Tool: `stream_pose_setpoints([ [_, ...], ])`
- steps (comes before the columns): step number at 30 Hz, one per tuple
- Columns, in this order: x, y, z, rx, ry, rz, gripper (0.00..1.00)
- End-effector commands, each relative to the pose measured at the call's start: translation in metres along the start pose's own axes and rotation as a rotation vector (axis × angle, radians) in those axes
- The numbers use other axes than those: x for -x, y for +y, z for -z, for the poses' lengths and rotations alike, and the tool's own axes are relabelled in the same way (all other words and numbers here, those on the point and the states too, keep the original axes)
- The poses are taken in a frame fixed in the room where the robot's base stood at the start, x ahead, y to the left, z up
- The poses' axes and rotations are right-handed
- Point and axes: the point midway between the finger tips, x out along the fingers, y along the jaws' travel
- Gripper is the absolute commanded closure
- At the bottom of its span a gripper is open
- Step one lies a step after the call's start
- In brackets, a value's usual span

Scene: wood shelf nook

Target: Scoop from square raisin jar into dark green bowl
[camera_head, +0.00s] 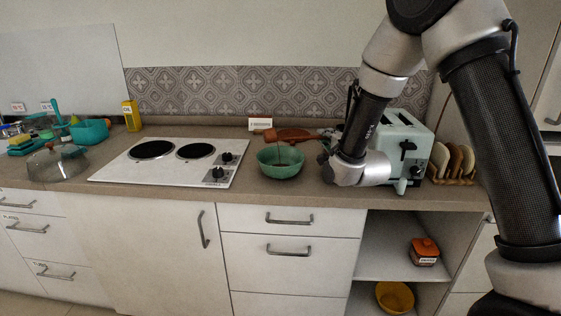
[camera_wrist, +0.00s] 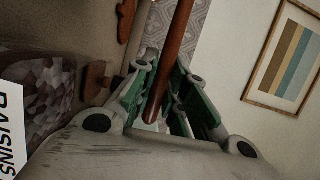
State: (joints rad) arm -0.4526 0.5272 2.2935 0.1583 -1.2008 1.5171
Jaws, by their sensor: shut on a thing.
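The green bowl (camera_head: 281,163) stands upright on the counter, right of the hob. A brown wooden utensil (camera_head: 292,134) reaches left from my gripper, above and behind the bowl's rim. A thin dark streak shows below its left end, over the bowl; I cannot tell what it is. In the wrist view my gripper (camera_wrist: 165,78) is shut on the utensil's brown handle (camera_wrist: 178,42). A clear container with dark contents (camera_wrist: 45,85) and a white "RAISINS" label (camera_wrist: 10,125) is close at the left. My arm hides part of the counter in the head view.
An orange-lidded container (camera_head: 424,252) sits on the open shelf below.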

Motion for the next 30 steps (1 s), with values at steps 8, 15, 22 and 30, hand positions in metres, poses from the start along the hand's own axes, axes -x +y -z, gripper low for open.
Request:
stream_pose_setpoints([
  [8, 0.0001, -0.0015, 0.0007, -0.03, -0.001, 0.0, 1.0],
  [15, 0.0001, -0.0026, 0.0012, -0.057, -0.003, 0.0, 1.0],
  [22, 0.0002, -0.0036, 0.0015, -0.082, -0.004, 0.0, 1.0],
  [30, 0.0003, -0.0048, 0.0012, -0.111, -0.006, 0.0, 1.0],
])
